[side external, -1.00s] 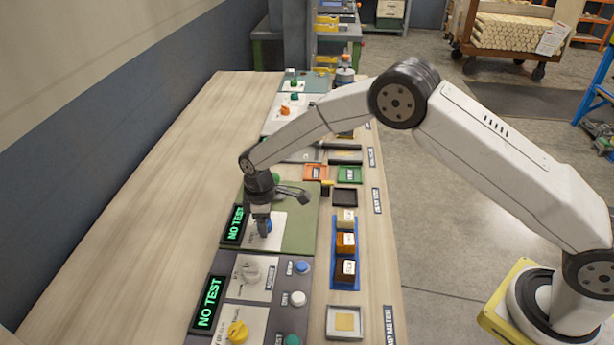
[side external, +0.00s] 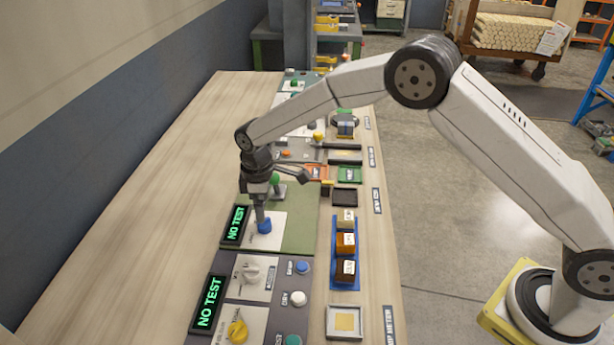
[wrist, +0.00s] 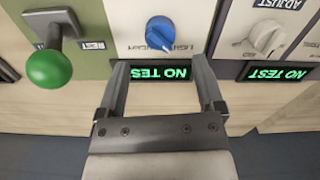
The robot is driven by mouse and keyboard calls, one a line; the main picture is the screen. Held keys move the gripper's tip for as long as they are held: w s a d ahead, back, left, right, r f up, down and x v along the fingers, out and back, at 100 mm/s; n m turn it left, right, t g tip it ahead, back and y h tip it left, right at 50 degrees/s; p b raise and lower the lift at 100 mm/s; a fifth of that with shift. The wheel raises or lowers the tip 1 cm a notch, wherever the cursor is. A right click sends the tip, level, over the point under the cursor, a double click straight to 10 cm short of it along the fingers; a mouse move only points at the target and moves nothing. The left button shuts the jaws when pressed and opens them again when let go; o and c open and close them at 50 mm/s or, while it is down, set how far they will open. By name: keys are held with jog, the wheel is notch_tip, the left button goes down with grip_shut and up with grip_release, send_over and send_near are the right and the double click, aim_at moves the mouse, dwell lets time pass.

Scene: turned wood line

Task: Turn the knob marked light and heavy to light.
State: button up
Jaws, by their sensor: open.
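The blue knob (side external: 265,227) sits on a white plate on the green panel in the side view. It also shows in the wrist view (wrist: 160,32), with upside-down lettering below it, partly covered by the knob. Its narrow end slants toward the lower right there, on the side of the lettering that seems to read LIGHT. My gripper (side external: 262,216) is just above the knob and apart from it. In the wrist view my gripper (wrist: 161,68) has its two fingers spread, with nothing between them but the view of the panel.
A display reading NO TEST (side external: 235,225) stands beside the knob's plate. A green ball-topped lever (wrist: 50,68) is near on the same panel. A neighbouring panel holds a white knob (side external: 251,273), a yellow knob (side external: 237,331) and several buttons. Bare wooden bench (side external: 160,220) lies left.

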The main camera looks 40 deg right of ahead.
jog(key=shift+r, duration=1.05)
jog(key=shift+s+d+r, duration=0.3)
jog(key=shift+s+d, duration=0.05)
jog(key=shift+d, duration=0.15)
jog(key=s+d+r+m+t, duration=0.1)
jog(key=s+d+m, duration=0.4)
jog(key=s, duration=0.7)
jog(key=s+d+r+m+t, duration=0.1)
jog(key=s+d+r+m, duration=0.2)
jog(key=s+d, duration=0.7)
jog(key=s+m, duration=0.2)
jog(key=s, duration=0.1)
jog(key=shift+r+t, duration=0.3)
jog(key=shift+r, duration=0.1)
